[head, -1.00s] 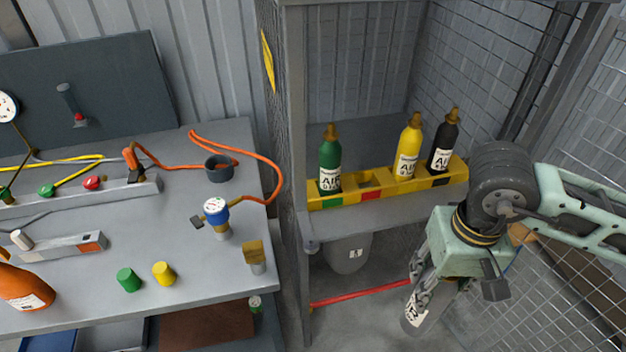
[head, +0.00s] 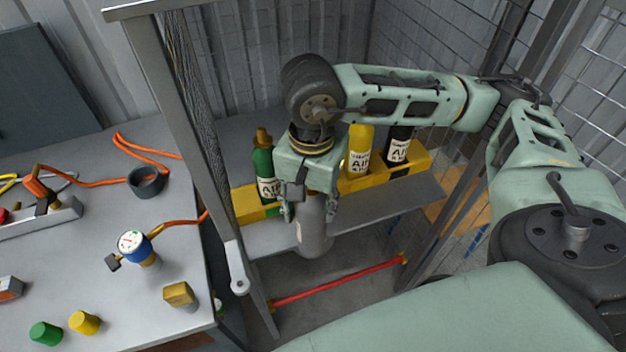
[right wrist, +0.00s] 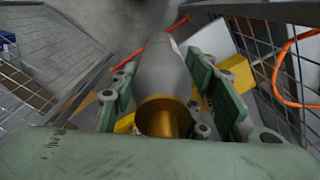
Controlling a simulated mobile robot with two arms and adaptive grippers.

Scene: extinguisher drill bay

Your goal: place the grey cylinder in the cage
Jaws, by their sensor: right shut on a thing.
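The grey cylinder (head: 314,236) hangs about upright in my right gripper (head: 308,208), which is shut on it. In the right wrist view its grey body (right wrist: 160,72) and brass valve (right wrist: 163,117) show between the fingers. The cage (head: 192,120) has a shelf (head: 272,238) with a yellow rack (head: 250,206). Green (head: 264,165), yellow (head: 360,150) and black (head: 398,150) cylinders stand in the rack. The grey cylinder is in front of the rack, between the green and yellow ones in the picture. My gripper hides the rack's middle. My left gripper is out of view.
A red bar (head: 335,281) runs low across the cage below the shelf. A grey post and an opened catch plate (head: 237,268) stand left of the opening. The workbench (head: 120,195) at left holds a blue-cased gauge (head: 134,246), hoses and coloured caps. Mesh (head: 470,215) is at right.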

